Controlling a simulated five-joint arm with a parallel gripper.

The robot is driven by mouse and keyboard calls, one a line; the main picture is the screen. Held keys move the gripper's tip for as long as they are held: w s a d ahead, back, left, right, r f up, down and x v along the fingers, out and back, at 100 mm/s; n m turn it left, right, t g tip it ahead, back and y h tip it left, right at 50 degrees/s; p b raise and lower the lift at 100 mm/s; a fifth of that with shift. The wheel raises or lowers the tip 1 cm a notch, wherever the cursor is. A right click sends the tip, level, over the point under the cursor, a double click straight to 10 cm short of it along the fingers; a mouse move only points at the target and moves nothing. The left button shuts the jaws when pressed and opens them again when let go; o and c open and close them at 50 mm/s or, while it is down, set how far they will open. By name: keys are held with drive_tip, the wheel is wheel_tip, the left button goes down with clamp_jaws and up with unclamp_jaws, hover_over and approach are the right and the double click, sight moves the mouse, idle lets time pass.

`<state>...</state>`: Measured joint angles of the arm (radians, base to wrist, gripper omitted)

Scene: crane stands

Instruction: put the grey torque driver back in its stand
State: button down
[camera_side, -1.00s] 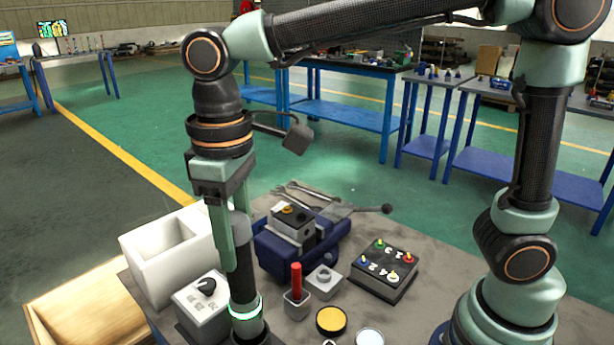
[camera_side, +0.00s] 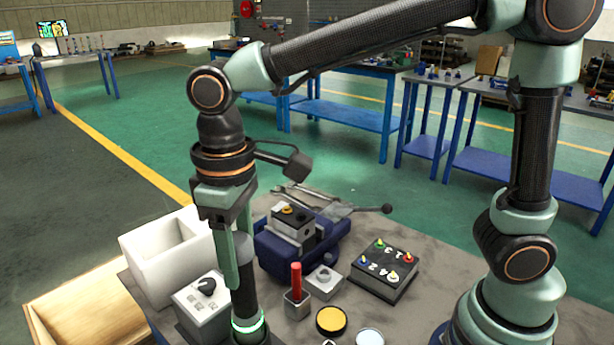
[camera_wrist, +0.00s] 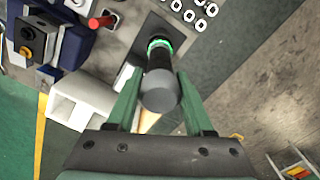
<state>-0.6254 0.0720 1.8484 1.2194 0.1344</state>
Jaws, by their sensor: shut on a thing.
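The torque driver (camera_side: 244,292) is upright, with a grey cap, a black body and a glowing green ring low down. My gripper (camera_side: 236,284) points down and is shut on its upper part. In the wrist view the driver (camera_wrist: 159,68) runs away from the camera between the two green fingers of my gripper (camera_wrist: 159,100), its round grey cap nearest. A dark flat piece (camera_wrist: 125,76), possibly part of the stand, shows beside the driver's lower end. The driver's lowest end is cut off or hidden, so I cannot tell whether it is in the stand.
A grey box with a black knob (camera_side: 204,308) is close left of the driver. A white bin (camera_side: 160,255) stands behind it. A red-handled tool in a holder (camera_side: 296,284), a blue vise (camera_side: 280,256) and a numbered black box (camera_side: 384,276) are to the right.

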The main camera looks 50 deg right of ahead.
sight(235, 239)
drive_tip(key=shift+f, duration=0.35)
drive_tip(key=shift+c, duration=1)
unclamp_jaws()
drive_tip(key=shift+f, duration=0.1)
drive_tip(key=shift+r, duration=2.5)
